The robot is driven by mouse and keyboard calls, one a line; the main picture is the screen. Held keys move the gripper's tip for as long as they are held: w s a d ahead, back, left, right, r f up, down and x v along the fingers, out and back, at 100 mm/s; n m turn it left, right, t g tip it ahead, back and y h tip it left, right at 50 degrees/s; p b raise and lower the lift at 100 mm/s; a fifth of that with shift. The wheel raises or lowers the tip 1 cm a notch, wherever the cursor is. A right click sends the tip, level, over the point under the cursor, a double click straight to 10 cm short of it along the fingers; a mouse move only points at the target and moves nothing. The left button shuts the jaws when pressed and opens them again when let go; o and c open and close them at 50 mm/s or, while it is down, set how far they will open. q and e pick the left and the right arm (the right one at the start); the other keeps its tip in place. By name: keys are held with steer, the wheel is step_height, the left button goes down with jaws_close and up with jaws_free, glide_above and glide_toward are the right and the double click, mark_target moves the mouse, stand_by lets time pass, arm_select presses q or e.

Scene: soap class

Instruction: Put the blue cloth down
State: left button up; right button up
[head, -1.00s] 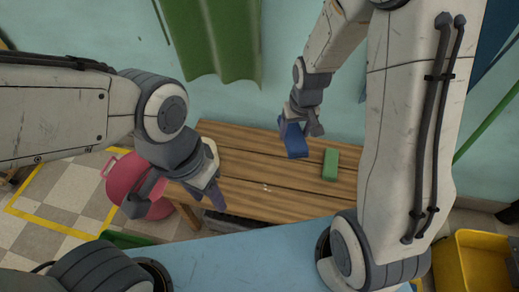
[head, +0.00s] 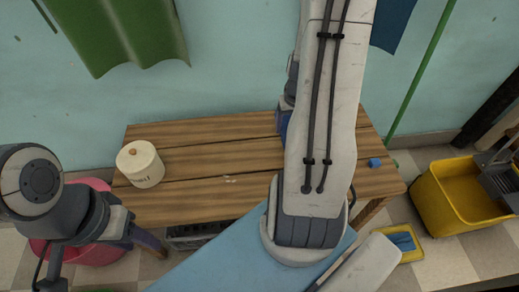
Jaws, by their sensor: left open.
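A patch of blue cloth (head: 284,122) shows at the left edge of my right arm, above the back part of the wooden table (head: 205,205). Most of it is hidden behind that arm. My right gripper (head: 287,102) is almost fully covered by the arm, with only a dark piece showing just above the blue patch. I cannot see its fingers, or whether the cloth touches the table. My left gripper (head: 105,250) is open and empty at the lower left, in front of the table's left end.
A cream lidded pot (head: 140,165) stands on the table's left. A small blue block (head: 375,162) lies at its right end. A pink tub (head: 90,248) is on the floor at left, a yellow bucket (head: 450,205) at right. A small yellow tray (head: 412,256) holds something blue. The table's middle is clear.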

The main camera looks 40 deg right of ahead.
steer(key=shift+s+d+f, duration=0.3)
steer(key=shift+d+f, duration=0.05)
steer(key=shift+f, duration=0.15)
steer(key=b, duration=0.3)
glide_above(260, 141)
steer(key=f, duration=0.6)
steer(key=shift+s+f, duration=0.25)
steer(key=shift+f, duration=0.15)
arm_select(q)
steer(key=shift+f+b, duration=0.95)
steer(key=shift+f, duration=1.85)
arm_select(e)
steer(key=shift+f, duration=1.95)
steer(key=shift+f, duration=0.1)
steer(key=shift+f, duration=0.15)
steer(key=o, duration=1.3)
